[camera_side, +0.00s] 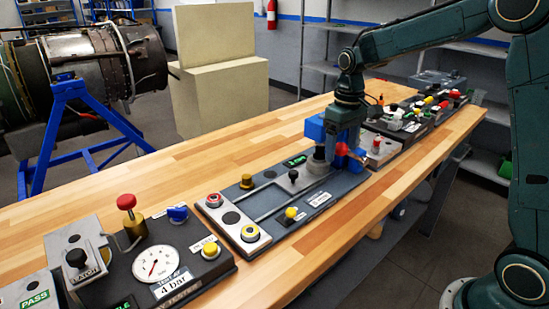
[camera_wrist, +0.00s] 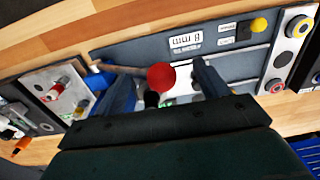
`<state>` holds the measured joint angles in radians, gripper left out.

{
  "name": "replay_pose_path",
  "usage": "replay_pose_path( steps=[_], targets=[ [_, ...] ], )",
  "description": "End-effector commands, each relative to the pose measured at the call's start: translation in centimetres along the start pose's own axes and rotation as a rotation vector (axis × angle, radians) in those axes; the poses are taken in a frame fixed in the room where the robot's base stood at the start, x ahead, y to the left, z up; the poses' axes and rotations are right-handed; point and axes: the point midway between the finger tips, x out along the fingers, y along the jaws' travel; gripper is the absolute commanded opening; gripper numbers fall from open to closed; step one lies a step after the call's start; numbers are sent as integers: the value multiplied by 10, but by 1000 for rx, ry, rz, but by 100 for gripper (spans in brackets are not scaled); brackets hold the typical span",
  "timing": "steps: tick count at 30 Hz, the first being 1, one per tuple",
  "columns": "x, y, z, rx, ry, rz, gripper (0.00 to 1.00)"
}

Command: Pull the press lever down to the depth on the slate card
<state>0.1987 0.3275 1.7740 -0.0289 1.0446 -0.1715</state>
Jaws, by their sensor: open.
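The press lever ends in a red ball knob (camera_side: 341,149), low at the press on the right end of the grey panel (camera_side: 262,192). In the wrist view the red knob (camera_wrist: 161,76) shows between my fingers, with a dark stem below it. My gripper (camera_side: 347,147) is open and close around the knob; contact cannot be told. It also shows in the wrist view (camera_wrist: 163,84), one finger on each side.
Blue press parts (camera_side: 315,127) stand beside my gripper. A small green display (camera_side: 295,161) is on the panel. A pressure gauge station (camera_side: 157,264) lies at front left; another control panel (camera_side: 412,122) lies to the right. Bare wood (camera_side: 150,180) is free behind the panel.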

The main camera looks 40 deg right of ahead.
Motion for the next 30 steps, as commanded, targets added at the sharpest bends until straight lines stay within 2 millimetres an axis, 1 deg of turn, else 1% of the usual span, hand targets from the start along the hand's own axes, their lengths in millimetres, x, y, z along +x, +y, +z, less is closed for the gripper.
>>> replay_pose_path(
  steps=[7, 11, 30],
  targets=[
    [-2, 0, 0, -2, 2, 0, 73],
    [-7, -1, -1, -2, 3, 0, 73],
    [-42, -1, -1, -2, 3, 0, 73]
  ],
)
